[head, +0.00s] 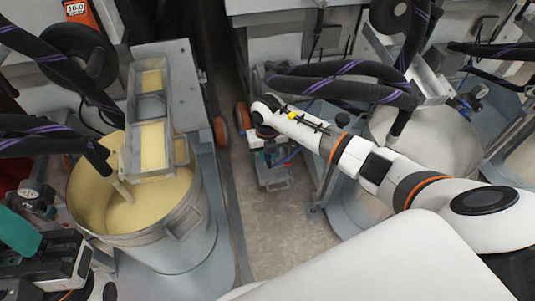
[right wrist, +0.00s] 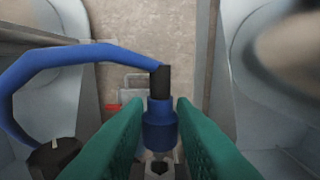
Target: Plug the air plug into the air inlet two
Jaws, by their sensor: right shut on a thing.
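The air plug (right wrist: 160,125) is a blue cylinder with a black end and a curved blue hose (right wrist: 70,57). My right gripper (right wrist: 160,133) is shut on the plug between its two green fingers in the right wrist view. A small metal fitting (right wrist: 160,167) shows just below the plug. I cannot tell if it is air inlet two or if the plug touches it. In the head view my right gripper (head: 271,156) is small and partly hidden by its own arm. My left gripper (head: 20,232) shows a green finger at the lower left; its opening is unclear.
A metal bucket of yellow liquid (head: 180,222) stands at the left under a trough (head: 151,120). Another bucket with pale liquid (head: 455,145) stands at the right. Thick black hoses (head: 345,68) hang near my right arm.

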